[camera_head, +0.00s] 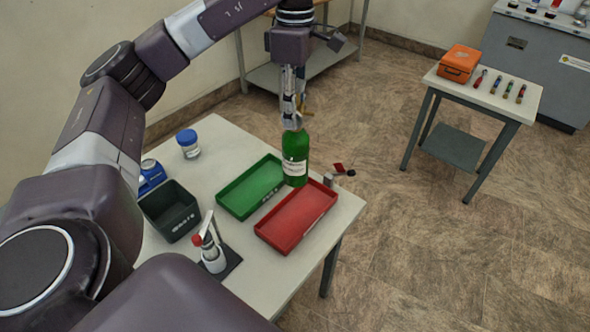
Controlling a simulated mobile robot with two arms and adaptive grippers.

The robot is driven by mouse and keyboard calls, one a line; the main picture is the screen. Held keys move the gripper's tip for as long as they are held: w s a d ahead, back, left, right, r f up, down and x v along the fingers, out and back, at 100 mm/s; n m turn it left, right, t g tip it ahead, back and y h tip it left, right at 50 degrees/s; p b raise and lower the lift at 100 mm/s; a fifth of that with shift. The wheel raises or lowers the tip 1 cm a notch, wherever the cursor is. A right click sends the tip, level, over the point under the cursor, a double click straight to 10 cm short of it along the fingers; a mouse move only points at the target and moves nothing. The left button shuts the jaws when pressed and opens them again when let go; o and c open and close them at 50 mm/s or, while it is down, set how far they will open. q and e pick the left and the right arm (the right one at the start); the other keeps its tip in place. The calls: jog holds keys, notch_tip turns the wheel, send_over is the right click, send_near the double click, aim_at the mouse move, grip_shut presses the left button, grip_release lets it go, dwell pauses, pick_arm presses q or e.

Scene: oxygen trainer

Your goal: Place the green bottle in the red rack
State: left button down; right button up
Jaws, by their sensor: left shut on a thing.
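The green bottle (295,148) has a white label and is upright. My left gripper (292,118) comes down from above and is shut on the bottle's top. The bottle's lower end shows at the back edge of the red rack (262,236), between it and the green tray; I cannot tell whether it touches anything below. The red rack is a shallow, empty tray at the table's right front. My right gripper is not in view.
The green tray (222,205) lies left of the red rack. A dark bin (168,212), a white bottle (212,252) and a blue-lidded jar (188,144) stand on the white table (300,275). A small clamp-like item (338,172) is at the right edge.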

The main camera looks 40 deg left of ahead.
aim_at(294, 163)
pick_arm(q)
notch_tip(294, 163, down, 10)
jog(key=shift+r+p, duration=0.15)
jog(key=shift+p, duration=0.25)
notch_tip(294, 163, down, 5)
jog(key=shift+f+p, duration=0.1)
jog(key=shift+p, duration=0.6)
jog(key=shift+f, duration=0.2)
jog(key=shift+f, duration=0.2)
jog(key=c, duration=1.4)
grip_release()
jog(key=shift+r, duration=0.1)
